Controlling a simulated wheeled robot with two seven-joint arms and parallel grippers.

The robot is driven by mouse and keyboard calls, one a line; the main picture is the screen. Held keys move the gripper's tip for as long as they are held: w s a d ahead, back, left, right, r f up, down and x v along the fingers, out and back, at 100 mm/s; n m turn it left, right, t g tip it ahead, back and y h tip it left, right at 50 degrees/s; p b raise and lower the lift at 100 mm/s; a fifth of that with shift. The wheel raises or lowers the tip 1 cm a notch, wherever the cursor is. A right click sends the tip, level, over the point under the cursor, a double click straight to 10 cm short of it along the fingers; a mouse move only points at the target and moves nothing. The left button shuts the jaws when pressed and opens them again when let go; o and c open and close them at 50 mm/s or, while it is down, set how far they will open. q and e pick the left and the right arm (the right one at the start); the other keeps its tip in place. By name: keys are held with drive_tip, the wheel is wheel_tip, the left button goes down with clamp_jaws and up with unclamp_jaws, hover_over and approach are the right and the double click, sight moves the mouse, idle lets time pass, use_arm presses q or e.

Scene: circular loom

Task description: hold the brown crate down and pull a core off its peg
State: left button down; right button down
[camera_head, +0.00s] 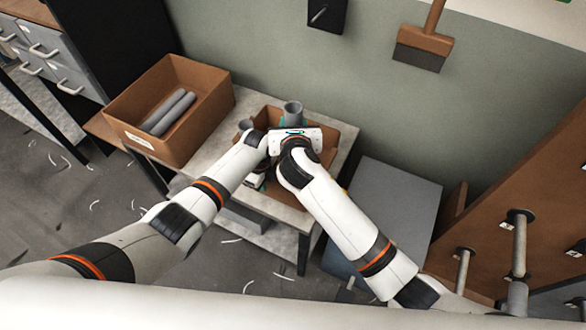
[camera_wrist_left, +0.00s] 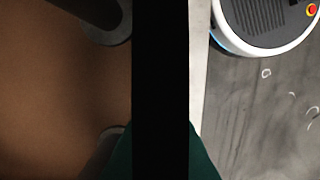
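The brown crate (camera_head: 330,130) sits on a pale table, partly hidden by both my arms. In the left wrist view a brown surface (camera_wrist_left: 55,90) with dark grey round shapes lies left of a black vertical band, with dark green parts at the bottom. My right gripper (camera_head: 294,140) is over the middle of the crate, its fingers hidden under the wrist. No grip is clear.
A larger cardboard box (camera_head: 190,85) with grey cores lying in it stands left of the crate. A grey cabinet (camera_head: 395,205) is right of the table. A brown board with pegs (camera_head: 520,245) stands far right. White scraps litter the floor.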

wheel_tip(320, 180, up, 8)
idle(0.8)
idle(0.4)
use_arm(q)
drive_tip(key=c, duration=1.5)
unclamp_jaws()
drive_tip(key=shift+c, duration=0.2)
wheel_tip(320, 180, up, 12)
